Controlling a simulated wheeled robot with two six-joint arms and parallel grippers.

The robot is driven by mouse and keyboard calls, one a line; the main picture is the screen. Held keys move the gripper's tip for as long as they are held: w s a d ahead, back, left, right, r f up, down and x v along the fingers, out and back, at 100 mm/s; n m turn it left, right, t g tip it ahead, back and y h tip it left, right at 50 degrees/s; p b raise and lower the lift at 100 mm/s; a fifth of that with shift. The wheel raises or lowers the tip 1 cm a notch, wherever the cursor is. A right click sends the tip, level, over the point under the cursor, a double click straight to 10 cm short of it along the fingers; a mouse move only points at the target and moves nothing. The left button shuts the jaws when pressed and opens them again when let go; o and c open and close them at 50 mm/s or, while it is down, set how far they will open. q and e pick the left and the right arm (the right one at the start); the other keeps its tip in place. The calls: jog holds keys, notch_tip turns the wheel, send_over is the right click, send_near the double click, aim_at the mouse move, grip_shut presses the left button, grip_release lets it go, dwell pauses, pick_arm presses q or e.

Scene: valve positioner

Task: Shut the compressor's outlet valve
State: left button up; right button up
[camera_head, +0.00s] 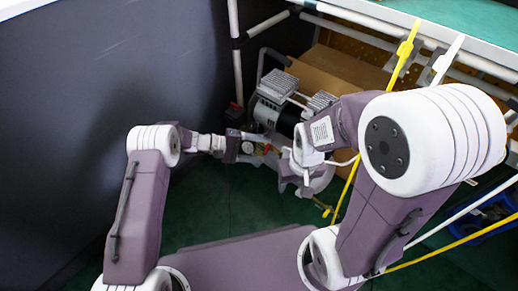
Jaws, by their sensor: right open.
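The compressor (272,108), silver and black with ribbed metal heads, stands on the dark green floor at the back. A small red and yellow fitting (267,150) and a round gauge (248,147) show at its front; I cannot tell for sure which part is the outlet valve. My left gripper (235,145) reaches in from the left beside the gauge; its jaws are too small and dark to read. My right gripper (283,166) is open, just right of and below the fitting, partly hidden by its own wrist. Contact with the fitting cannot be made out.
A cardboard box (335,68) stands behind the compressor. A white-framed table (460,22) with a green top is at upper right. A dark panel (90,110) closes off the left. A blue crate (487,222) sits at lower right.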

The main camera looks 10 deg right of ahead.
pick_arm(q)
jog(key=p+v, duration=0.5)
jog(key=v, duration=0.4)
jog(key=shift+p, duration=0.3)
